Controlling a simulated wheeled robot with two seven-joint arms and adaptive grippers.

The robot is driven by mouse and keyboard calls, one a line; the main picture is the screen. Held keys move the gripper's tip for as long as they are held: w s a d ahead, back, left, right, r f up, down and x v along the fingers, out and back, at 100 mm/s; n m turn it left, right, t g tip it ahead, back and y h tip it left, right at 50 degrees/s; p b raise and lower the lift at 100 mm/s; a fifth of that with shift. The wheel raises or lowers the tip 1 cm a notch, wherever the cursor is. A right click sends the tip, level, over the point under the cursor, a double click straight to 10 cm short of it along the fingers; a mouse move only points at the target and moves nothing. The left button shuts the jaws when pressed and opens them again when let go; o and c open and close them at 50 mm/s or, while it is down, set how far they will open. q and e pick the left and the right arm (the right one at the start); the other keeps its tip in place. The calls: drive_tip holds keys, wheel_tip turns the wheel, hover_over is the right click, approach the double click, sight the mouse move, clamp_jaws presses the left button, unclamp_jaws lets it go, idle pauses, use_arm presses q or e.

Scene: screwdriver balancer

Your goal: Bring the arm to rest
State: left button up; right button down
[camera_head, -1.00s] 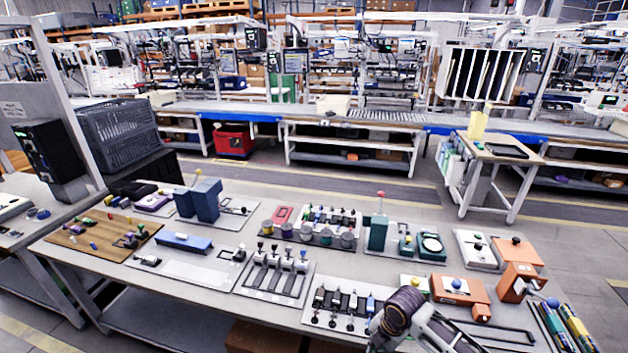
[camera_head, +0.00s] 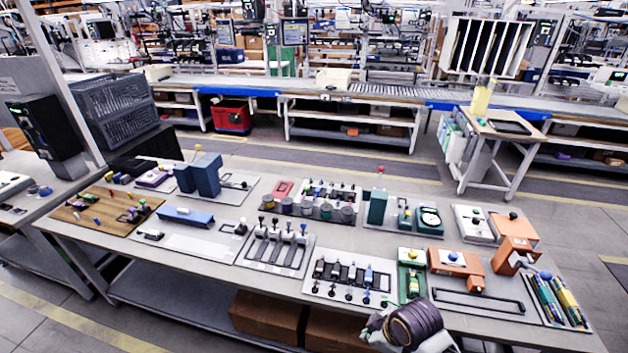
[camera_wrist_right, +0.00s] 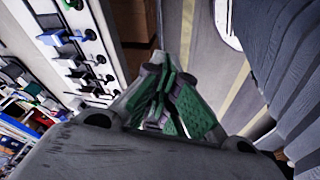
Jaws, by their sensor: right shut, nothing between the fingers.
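My right gripper shows in the right wrist view (camera_wrist_right: 170,105), its green-padded fingers together with nothing between them. Below them the view shows floor and the workbench side, so the fingers are clear of the bench items. In the head view, the dark ribbed section of my right arm (camera_head: 414,325) is at the bottom, right of centre, in front of the workbench's (camera_head: 215,285) near edge. The fingers cannot be made out clearly there. My left gripper is in neither current view.
Near the arm stand a white panel with several black-handled pieces (camera_head: 350,278), a green panel (camera_head: 411,275) and an orange block (camera_head: 456,262). Striped blue and yellow bars (camera_head: 557,300) lie at the bench's right end. Cardboard boxes (camera_head: 268,316) sit under the bench.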

drive_tip(key=shift+s+d+r+m+h, duration=1.15)
drive_tip(key=shift+s+d+m, duration=2.25)
drive_tip(key=shift+m, duration=1.4)
wheel_tip(320, 180, down, 35)
drive_tip(key=s+g+b, duration=0.1)
drive_tip(key=s+b, duration=0.1)
drive_tip(key=s+d+f+b, duration=0.1)
drive_tip(key=s+d+f, duration=0.1)
drive_tip(key=s+f, duration=0.8)
drive_tip(key=s+d+f+g+b, duration=0.1)
drive_tip(key=s+d+f, duration=0.1)
drive_tip(key=s+f, duration=0.9)
drive_tip(key=shift+s+d+f, duration=0.3)
drive_tip(key=shift+s+d, duration=0.05)
drive_tip(key=shift+s, duration=0.25)
drive_tip(key=shift+w, duration=0.15)
